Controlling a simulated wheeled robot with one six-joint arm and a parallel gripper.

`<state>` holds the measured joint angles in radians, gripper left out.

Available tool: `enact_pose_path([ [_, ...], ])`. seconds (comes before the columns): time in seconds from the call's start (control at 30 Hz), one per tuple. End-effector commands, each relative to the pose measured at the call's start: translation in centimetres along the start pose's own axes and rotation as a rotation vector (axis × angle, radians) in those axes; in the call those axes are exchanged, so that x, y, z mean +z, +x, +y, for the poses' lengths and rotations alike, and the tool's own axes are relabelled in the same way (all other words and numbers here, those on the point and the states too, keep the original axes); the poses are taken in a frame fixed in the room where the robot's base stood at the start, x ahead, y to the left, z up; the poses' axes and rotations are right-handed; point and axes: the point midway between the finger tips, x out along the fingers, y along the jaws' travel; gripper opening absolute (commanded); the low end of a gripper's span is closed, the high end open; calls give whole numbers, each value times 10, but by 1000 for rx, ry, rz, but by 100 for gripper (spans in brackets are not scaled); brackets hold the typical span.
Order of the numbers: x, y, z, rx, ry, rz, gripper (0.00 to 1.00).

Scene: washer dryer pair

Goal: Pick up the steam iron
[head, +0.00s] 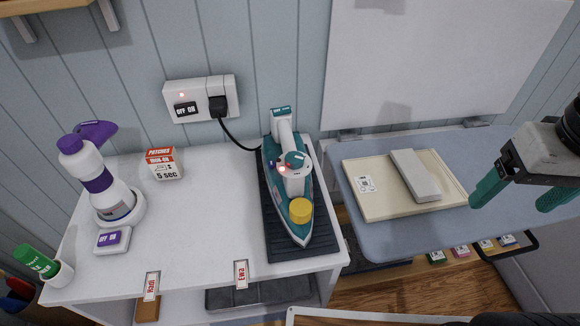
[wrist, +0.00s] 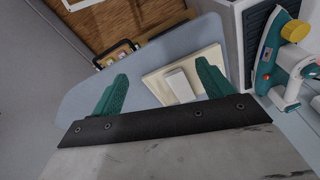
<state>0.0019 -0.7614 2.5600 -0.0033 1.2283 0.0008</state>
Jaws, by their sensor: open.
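The steam iron (head: 287,185) is teal and white with a yellow cap. In the head view it rests on a dark ribbed mat (head: 272,228) at the right side of the white cabinet top. A red light shows on it. It also shows at the right edge of the wrist view (wrist: 275,55). My gripper (head: 515,200) has teal fingers and is at the far right of the head view, above the blue-grey board and well apart from the iron. In the wrist view my gripper (wrist: 160,90) is open and empty.
A cream tray (head: 385,208) with a grey-white block (head: 415,175) lies on the blue-grey ironing board (head: 385,245). A black cord runs from the wall socket (head: 203,97) behind the iron. A purple-topped spray bottle (head: 95,180) and a small box (head: 163,164) stand left.

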Motion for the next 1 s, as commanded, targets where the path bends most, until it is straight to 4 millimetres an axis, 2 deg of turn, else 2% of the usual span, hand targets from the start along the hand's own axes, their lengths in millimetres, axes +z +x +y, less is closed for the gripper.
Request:
enact_pose_path([
  [0.1,0,0,0,0,0,0,79],
  [0.13,0,0,0,0,0,0,74],
  [0.2,-2,0,-1,2,-2,0,54],
  [0.23,-4,0,-2,5,-5,-1,50],
  [0.37,-27,0,-10,37,-27,1,50],
  [0.47,-59,2,-31,81,-57,17,50],
  [0.57,-94,7,-66,123,-94,53,50],
  [0.67,-124,15,-111,151,-135,101,50],
  [0.73,-140,23,-149,162,-168,141,50],
  [0.9,-155,44,-245,156,-244,232,50],
  [1.0,-153,54,-286,141,-275,268,50],
])
